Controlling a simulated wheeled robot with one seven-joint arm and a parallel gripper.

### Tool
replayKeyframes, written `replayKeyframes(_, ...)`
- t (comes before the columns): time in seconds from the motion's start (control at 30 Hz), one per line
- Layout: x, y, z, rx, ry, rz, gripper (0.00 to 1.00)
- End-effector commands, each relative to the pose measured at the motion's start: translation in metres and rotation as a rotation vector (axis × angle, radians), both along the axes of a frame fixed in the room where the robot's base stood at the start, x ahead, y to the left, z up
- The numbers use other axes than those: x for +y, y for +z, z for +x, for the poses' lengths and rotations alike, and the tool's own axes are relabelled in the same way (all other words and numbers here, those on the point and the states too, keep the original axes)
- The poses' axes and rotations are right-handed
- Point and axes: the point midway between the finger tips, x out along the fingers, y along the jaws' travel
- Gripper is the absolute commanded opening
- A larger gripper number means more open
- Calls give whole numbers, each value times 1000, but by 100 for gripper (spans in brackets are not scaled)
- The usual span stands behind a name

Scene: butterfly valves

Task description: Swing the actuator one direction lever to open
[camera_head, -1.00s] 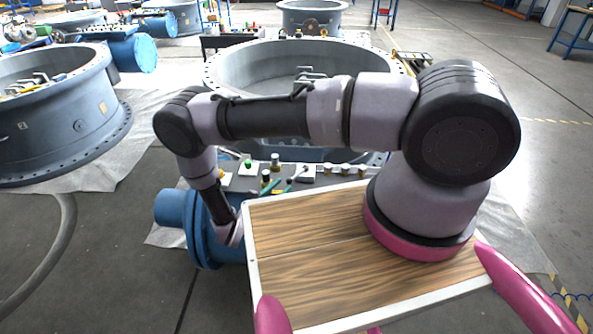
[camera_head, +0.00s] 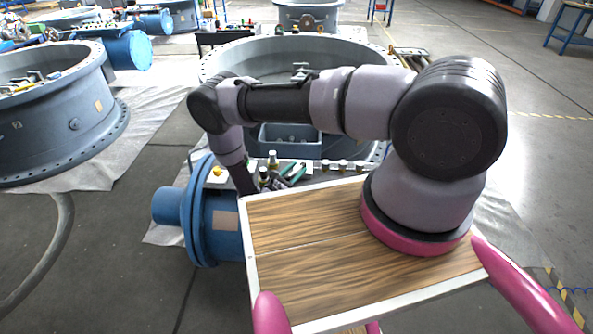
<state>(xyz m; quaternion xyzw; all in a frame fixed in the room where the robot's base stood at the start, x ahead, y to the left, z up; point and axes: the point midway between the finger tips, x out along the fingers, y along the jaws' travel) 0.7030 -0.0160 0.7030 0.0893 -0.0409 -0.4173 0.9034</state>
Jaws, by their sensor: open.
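A row of small fittings (camera_head: 315,167) on white plates runs along the near side of the large grey valve ring (camera_head: 360,150). A yellow knob (camera_head: 217,172) on a pale plate shows left of my wrist. Bottle-like fittings and green parts (camera_head: 297,170) stand to its right. I cannot tell which of these is the direction lever. My gripper (camera_head: 249,189) is low beside the deck's far left corner, close to these fittings. It is open; its fingertips are largely hidden.
A second grey valve ring (camera_head: 60,120) stands at the left, with a blue actuator (camera_head: 127,50) behind it. A hose (camera_head: 60,240) lies on the floor at left. Open floor shows at right.

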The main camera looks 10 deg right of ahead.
Motion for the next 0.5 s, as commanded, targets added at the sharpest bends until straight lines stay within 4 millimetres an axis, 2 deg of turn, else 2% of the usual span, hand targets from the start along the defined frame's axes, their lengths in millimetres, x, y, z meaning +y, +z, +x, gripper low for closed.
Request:
replayKeyframes(0.17,0,0,0,0,0,0,44)
replayKeyframes(0.2,0,0,0,0,0,0,36)
replayKeyframes(0.3,0,0,0,0,0,0,0)
replayKeyframes(0.5,0,0,0,0,0,0,0)
